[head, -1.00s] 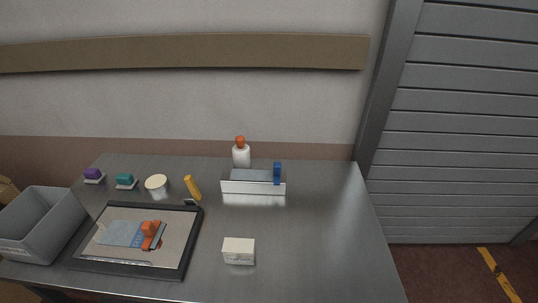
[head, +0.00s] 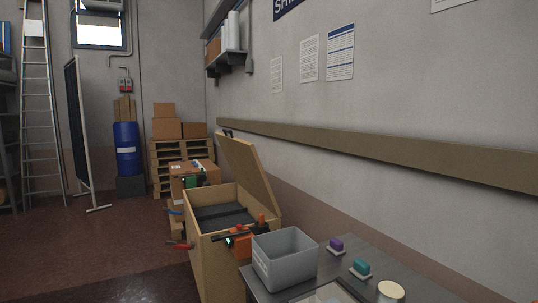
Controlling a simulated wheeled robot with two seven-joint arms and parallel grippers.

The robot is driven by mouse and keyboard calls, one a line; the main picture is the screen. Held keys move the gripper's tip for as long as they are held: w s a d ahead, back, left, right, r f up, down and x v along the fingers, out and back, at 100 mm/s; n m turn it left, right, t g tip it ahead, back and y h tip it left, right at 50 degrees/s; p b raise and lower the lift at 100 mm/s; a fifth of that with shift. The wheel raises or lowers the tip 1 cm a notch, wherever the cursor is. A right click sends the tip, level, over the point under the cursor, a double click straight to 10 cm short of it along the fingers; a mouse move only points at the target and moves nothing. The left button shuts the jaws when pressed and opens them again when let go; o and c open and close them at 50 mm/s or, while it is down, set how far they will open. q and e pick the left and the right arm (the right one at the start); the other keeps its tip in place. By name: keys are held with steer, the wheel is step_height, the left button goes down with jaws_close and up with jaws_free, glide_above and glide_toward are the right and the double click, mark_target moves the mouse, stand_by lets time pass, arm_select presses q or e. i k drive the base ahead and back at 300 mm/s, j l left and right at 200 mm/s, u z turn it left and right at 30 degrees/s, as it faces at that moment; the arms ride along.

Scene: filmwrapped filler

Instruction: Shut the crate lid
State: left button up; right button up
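The crate (head: 209,262) is a tan open-topped box on the floor, left of the grey table. Its lid (head: 249,168) stands raised on the wall side, tilted up and back, with a dark handle-like part at its top. The crate's inside (head: 222,217) looks dark, with black contents or lining that I cannot make out. An orange and black tool-like object (head: 240,238) shows at the crate's near rim; I cannot tell if it hangs there or rests there. Neither of my grippers is in view.
A grey bin (head: 284,262) sits on the table's (head: 323,281) near-left corner, close to the crate. A red-handled object (head: 181,246) sticks out left of the crate. Cardboard boxes (head: 190,172) and pallets (head: 166,156) stand behind. The floor (head: 110,250) to the left is clear.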

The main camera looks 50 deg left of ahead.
mark_target(242, 157)
steer(key=u, duration=2)
steer(key=i+j+u, duration=0.35)
steer(key=i, duration=0.15)
steer(key=i+j+u, duration=0.35)
steer(key=i, duration=0.15)
steer(key=i+u, duration=0.1)
steer(key=i, duration=0.6)
steer(key=i+l+u, duration=0.1)
steer(key=i, duration=0.6)
